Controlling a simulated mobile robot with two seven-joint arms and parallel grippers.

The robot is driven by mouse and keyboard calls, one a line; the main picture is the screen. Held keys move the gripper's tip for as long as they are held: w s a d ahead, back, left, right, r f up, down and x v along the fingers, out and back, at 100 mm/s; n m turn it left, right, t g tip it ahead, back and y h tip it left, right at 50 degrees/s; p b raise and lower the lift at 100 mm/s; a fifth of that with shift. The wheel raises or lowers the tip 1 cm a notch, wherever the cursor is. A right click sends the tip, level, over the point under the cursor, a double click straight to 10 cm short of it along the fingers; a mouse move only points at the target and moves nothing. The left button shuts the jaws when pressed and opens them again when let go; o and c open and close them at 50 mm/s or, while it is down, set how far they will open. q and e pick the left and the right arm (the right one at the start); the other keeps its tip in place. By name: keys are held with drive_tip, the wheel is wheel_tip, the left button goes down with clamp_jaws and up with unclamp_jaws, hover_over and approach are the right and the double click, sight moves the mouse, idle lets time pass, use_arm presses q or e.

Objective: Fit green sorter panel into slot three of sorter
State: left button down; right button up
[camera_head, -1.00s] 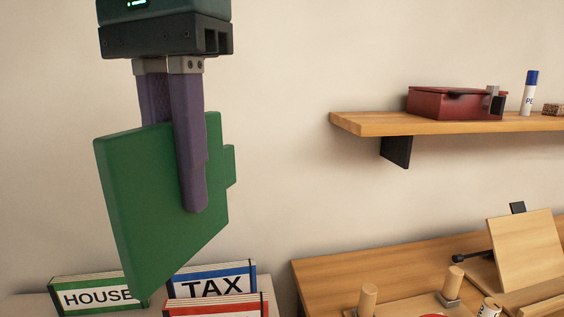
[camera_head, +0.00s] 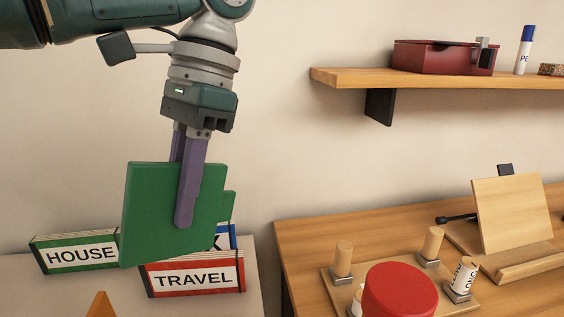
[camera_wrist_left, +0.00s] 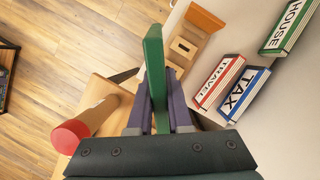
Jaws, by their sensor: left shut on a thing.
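The green sorter panel (camera_head: 150,200) is a flat, roughly square plate with a small tab on its right edge. My left gripper (camera_head: 186,222) points down, shut on the panel and holding it upright in front of the labelled items. In the left wrist view the panel (camera_wrist_left: 154,60) shows edge-on between the purple fingers (camera_wrist_left: 158,112). I cannot make out a sorter with numbered slots. A pale wooden block with a dark opening (camera_wrist_left: 184,47) shows beyond the panel in the wrist view. My right gripper is not in view.
HOUSE (camera_head: 80,255), TRAVEL (camera_head: 193,279) and a partly hidden blue-edged TAX item (camera_wrist_left: 241,95) lie on the pale surface. An orange tip (camera_head: 100,305) shows in front. The wooden desk at right holds pegs, a red round-topped object (camera_head: 400,292) and a tilted board (camera_head: 511,215).

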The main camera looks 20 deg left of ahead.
use_arm(q)
drive_tip(key=w+a+f+m+t+y+b, duration=0.1)
drive_tip(key=a+f+m+y+b, duration=0.1)
drive_tip(key=a+f+m+y, duration=0.25)
drive_tip(key=w+a+f+m+y+b, duration=0.1)
drive_tip(key=f+m+y+b, duration=0.1)
drive_tip(key=f+m+y, duration=0.35)
drive_tip(key=d+f+m+t+h+b, duration=0.1)
drive_tip(key=d+f+m+t+b, duration=0.1)
drive_tip(key=f+m+t, duration=0.2)
drive_tip(key=s+d+f+m+t+h+b, duration=0.1)
drive_tip(key=d+f+m+t+b, duration=0.1)
drive_tip(key=m+t, duration=0.9)
wheel_tip(320, 180, down, 3)
drive_tip(key=t+b, duration=0.1)
drive_tip(key=t, duration=0.1)
drive_tip(key=shift+d+t+b, duration=0.2)
drive_tip(key=shift+t+b, duration=0.1)
drive_tip(key=shift+t, duration=0.1)
drive_tip(key=shift+r, duration=0.15)
